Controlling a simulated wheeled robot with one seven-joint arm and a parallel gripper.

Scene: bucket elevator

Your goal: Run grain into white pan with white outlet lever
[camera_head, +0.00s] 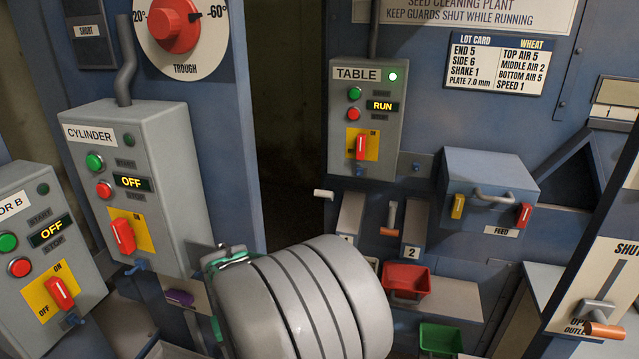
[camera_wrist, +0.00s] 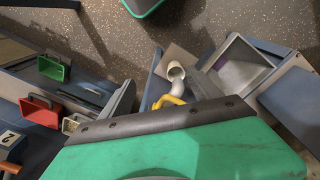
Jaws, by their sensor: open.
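In the head view, a white-handled lever (camera_head: 323,193) sticks out left of the chute numbered 1 (camera_head: 350,213), below the TABLE box. I take it for the white outlet lever. No white pan shows clearly; my grey arm hides the space below chute 1. In the wrist view, a small pale speckled patch (camera_wrist: 76,122), possibly a pan with grain, lies beside the red pan (camera_wrist: 40,110). My gripper (camera_head: 222,262) is largely hidden behind my arm in the head view. It is open, and no held object shows. Dark-edged green parts, seemingly its jaws, fill the wrist view's bottom.
The red pan (camera_head: 406,280) sits under chute 2, with the green pan (camera_head: 440,338) farther front. A brown-handled lever (camera_head: 389,231) is at chute 2. The FEED box (camera_head: 488,180) and an orange-handled shut-off (camera_head: 603,329) stand right. The TABLE box (camera_head: 366,110) reads RUN; CYLINDER (camera_head: 140,165) reads OFF.

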